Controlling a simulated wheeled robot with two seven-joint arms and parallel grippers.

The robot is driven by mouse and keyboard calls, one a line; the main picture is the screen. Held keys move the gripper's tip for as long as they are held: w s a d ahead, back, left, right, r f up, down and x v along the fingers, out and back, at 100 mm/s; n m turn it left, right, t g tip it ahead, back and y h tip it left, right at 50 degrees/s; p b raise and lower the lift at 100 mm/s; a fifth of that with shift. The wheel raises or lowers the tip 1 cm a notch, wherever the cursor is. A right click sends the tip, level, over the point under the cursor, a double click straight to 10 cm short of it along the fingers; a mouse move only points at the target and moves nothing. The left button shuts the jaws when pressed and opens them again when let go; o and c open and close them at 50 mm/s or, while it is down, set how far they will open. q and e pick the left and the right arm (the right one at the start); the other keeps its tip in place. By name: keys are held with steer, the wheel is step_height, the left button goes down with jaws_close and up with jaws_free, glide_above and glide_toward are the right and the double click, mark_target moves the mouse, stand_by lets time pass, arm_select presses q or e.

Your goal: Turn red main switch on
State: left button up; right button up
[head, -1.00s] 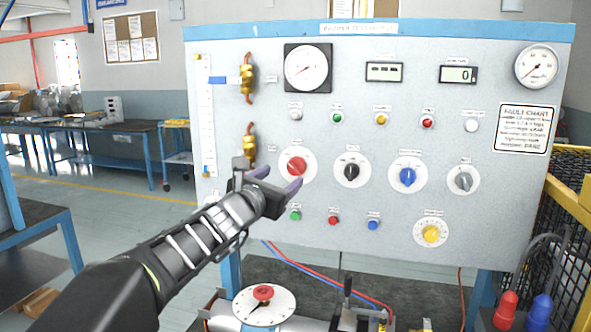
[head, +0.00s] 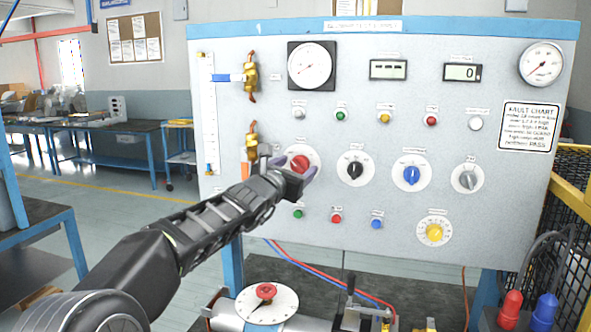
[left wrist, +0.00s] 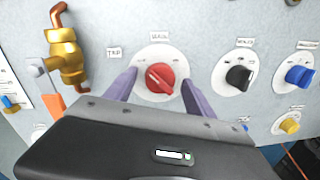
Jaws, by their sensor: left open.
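The red main switch (head: 300,163) is a red rotary knob on a white round dial at the left of the panel's row of large knobs. In the left wrist view the red knob (left wrist: 160,77) sits in line with the gap between my fingers, its grip bar tilted. My left gripper (head: 296,172) is open at the panel, just in front of the dial. In the left wrist view its two purple fingers (left wrist: 157,92) stand on either side of the knob's lower part. I cannot tell if they touch it. My right gripper is not in view.
Black (head: 355,170), blue (head: 411,174) and grey (head: 467,179) knobs sit to the right on the panel. A brass valve (head: 251,140) is close at the left. Small buttons, including a green one (head: 298,213), lie below. A yellow-framed cage (head: 571,185) stands at the right.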

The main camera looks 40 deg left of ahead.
arm_select(q)
steer(key=shift+c, duration=0.3)
steer(key=c, duration=1.3)
steer(key=shift+r+m, duration=0.1)
steer(key=shift+m, duration=0.3)
steer(key=m+b, duration=0.1)
steer(key=m, duration=0.1)
steer(key=shift+d+m, duration=0.1)
steer(key=shift+m, duration=0.2)
steer(key=m, duration=0.4)
steer(key=shift+d+r+g, duration=0.1)
steer(key=shift+r+g, duration=0.05)
steer(key=shift+g, duration=0.15)
steer(key=m+p, duration=0.1)
steer(key=m, duration=0.3)
steer(key=shift+m+y, duration=0.3)
steer(key=m+p, duration=0.2)
steer(key=m, duration=0.3)
steer(key=shift+g+y, duration=0.3)
steer(key=shift+g, duration=0.1)
